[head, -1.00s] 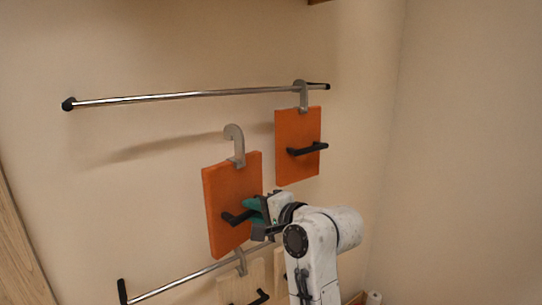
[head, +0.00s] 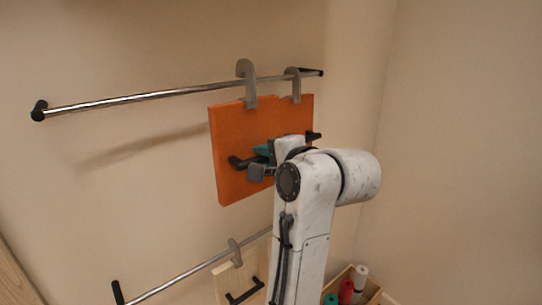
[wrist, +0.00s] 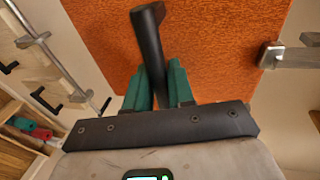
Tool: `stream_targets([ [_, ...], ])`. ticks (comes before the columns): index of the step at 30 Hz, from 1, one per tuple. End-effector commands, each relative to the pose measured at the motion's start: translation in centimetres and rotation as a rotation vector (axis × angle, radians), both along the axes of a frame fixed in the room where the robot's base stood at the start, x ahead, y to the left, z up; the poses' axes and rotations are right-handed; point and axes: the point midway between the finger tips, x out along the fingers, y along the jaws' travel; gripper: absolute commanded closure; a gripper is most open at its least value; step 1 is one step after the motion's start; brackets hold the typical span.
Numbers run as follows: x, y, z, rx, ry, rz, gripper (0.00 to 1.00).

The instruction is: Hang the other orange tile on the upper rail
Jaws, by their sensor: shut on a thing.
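The held orange tile (head: 228,150) is upright, with its grey hook (head: 246,80) level with the upper rail (head: 150,96). The hook's curved top stands above the rail line; I cannot tell whether it touches the rail. My gripper (head: 262,163) is shut on this tile's black handle, which shows between the green fingers (wrist: 158,85) in the wrist view. The other orange tile (head: 306,112) hangs from the upper rail by its hook (head: 294,85), close on the right. The held tile and my arm hide much of it.
A lower rail (head: 190,274) carries a pale wooden tile (head: 228,277) with a black handle. A wooden box (head: 370,291) with several coloured rolls stands at the lower right. The upper rail is bare left of the held tile's hook.

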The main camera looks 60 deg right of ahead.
Motion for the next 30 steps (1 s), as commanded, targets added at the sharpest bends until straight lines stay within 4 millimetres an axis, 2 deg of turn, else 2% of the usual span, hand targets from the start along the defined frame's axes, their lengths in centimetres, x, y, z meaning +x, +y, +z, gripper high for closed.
stream_targets([
  [27,6.4,-1.8,0.0,-0.002,-0.002,0.0,1.0],
  [30,6.3,-1.8,-1.1,-0.002,-0.002,0.0,1.0],
])
